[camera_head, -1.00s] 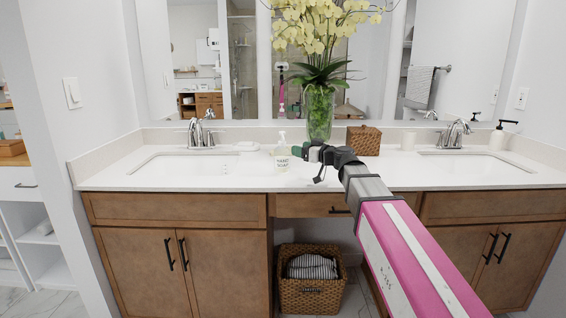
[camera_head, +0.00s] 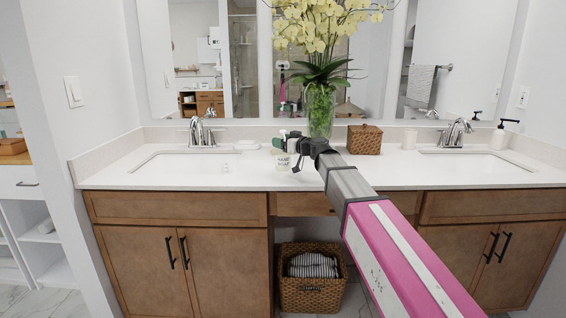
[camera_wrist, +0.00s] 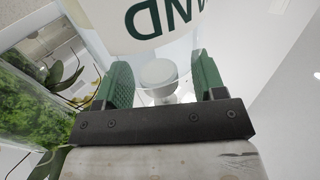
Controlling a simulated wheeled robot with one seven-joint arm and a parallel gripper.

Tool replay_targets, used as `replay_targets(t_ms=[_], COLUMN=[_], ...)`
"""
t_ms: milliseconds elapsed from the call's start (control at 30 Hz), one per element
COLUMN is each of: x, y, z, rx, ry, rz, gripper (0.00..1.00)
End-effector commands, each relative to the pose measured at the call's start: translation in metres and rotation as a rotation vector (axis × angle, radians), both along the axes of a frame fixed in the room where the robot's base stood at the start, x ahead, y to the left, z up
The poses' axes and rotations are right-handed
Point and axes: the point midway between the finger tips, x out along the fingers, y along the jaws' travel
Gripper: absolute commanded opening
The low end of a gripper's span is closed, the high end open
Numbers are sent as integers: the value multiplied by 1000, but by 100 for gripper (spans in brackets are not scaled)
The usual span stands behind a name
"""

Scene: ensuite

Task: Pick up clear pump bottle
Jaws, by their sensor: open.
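The clear pump bottle (camera_head: 283,162) stands upright on the white countertop, with a label that reads as hand soap. My gripper (camera_head: 288,144) is at its upper part and hides some of the neck and pump. In the wrist view, the bottle (camera_wrist: 150,28) is close up, with large green letters on its white label. The two green fingers of my gripper (camera_wrist: 163,80) are apart, one on each side of the bottle. I cannot tell whether either finger touches it.
A glass vase (camera_head: 320,110) with yellow flowers stands just right of and behind the bottle. The countertop (camera_head: 215,178) in front is clear.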

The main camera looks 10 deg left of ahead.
Motion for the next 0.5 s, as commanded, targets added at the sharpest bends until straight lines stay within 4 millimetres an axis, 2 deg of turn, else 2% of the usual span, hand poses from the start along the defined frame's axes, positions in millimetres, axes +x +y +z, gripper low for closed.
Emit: replay_targets(t_ms=[133, 167, 333, 367, 500], x=[0, 0, 0, 0, 0], y=[0, -1, -1, -1, -1], z=[0, 0, 0, 0, 0], rx=[0, 0, 0, 0, -1], ry=[0, 0, 0, 0, 0], rz=[-1, -1, 0, 0, 0], gripper=[64, 60, 5, 0, 0])
